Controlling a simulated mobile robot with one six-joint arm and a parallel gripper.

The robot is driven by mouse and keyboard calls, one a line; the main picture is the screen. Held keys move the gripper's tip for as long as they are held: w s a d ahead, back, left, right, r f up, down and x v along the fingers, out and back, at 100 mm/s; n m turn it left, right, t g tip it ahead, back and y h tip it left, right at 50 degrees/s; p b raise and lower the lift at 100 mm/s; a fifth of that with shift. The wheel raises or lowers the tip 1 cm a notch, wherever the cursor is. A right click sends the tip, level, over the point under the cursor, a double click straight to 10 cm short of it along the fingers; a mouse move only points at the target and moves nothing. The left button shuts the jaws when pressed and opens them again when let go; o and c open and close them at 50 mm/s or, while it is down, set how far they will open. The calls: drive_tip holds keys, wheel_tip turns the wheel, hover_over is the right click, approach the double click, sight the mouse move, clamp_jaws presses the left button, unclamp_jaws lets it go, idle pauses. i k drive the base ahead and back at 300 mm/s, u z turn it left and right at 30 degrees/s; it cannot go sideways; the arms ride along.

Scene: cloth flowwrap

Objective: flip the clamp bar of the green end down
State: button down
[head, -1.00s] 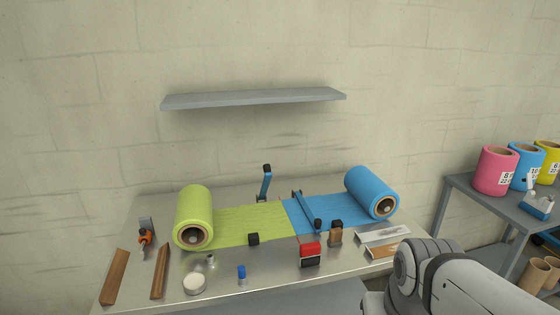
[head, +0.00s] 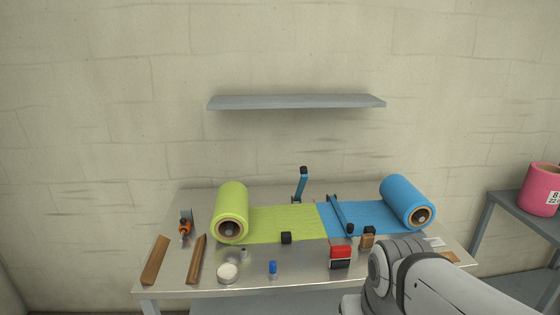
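The green film (head: 282,224) runs flat from the green roll (head: 231,212) and meets the blue film (head: 362,217) edge to edge, or nearly so. A blue clamp bar (head: 301,184) with a black knob stands raised at the back edge of the green film. A small black block (head: 286,238) sits at the green film's front edge. A second blue clamp bar (head: 339,212) lies down across the blue film near the join. My gripper is outside the picture; only part of my arm shows at the lower right.
The blue roll (head: 407,202) stands at the table's right. A red-and-black block (head: 340,256), a blue cap (head: 272,267), a white disc (head: 228,272), wooden pieces (head: 155,260) and an orange tool (head: 184,229) lie along the front and left. A grey shelf (head: 297,102) hangs above.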

sight(303, 170)
drive_tip(key=u, duration=0.1)
drive_tip(key=i, duration=1)
drive_tip(key=u, duration=0.05)
